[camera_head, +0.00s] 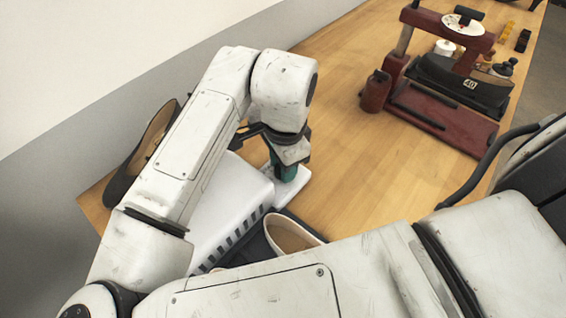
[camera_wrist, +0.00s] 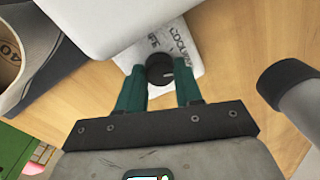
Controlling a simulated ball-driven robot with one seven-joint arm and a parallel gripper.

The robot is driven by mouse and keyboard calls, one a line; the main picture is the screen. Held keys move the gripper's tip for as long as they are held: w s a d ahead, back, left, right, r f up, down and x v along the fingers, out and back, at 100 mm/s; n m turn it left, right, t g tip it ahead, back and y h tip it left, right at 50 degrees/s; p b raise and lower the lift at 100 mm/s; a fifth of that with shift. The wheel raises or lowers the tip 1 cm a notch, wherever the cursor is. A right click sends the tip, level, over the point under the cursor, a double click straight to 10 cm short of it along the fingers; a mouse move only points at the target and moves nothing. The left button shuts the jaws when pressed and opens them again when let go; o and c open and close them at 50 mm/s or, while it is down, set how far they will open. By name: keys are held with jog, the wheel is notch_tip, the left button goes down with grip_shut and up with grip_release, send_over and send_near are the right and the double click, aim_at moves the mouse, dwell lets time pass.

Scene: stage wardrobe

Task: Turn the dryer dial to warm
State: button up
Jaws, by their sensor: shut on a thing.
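The dryer (camera_head: 228,205) is a white body with dark slots along its side, at the left end of the wooden table; it also shows at the top of the wrist view (camera_wrist: 115,12). Its white control plate (camera_wrist: 196,58) carries dark lettering, partly hidden, with "COOL" partly readable; the plate also shows in the head view (camera_head: 298,190). The dial (camera_wrist: 160,70) is a round black knob with a pale mark towards its right side. My gripper (camera_wrist: 160,80) has its two teal fingers shut on the dial, one on each side. In the head view, my gripper (camera_head: 287,168) points down at the plate.
A dark shoe (camera_head: 125,172) is behind my arm at left. A pale-lined shoe (camera_head: 290,236) sits on a dark surface close in front of the dryer. A red press (camera_head: 450,120) holding a black shoe stands far right. The table's middle (camera_head: 345,150) is clear.

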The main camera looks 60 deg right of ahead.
jog(key=shift+w, duration=0.1)
dwell(0.4)
jog(key=o, duration=1)
jog(key=shift+r, duration=0.1)
jog(key=r, duration=1)
jog(key=shift+s+a+r+p, duration=0.2)
jog(key=shift+s+r+p, duration=0.05)
jog(key=shift+r+p, duration=0.15)
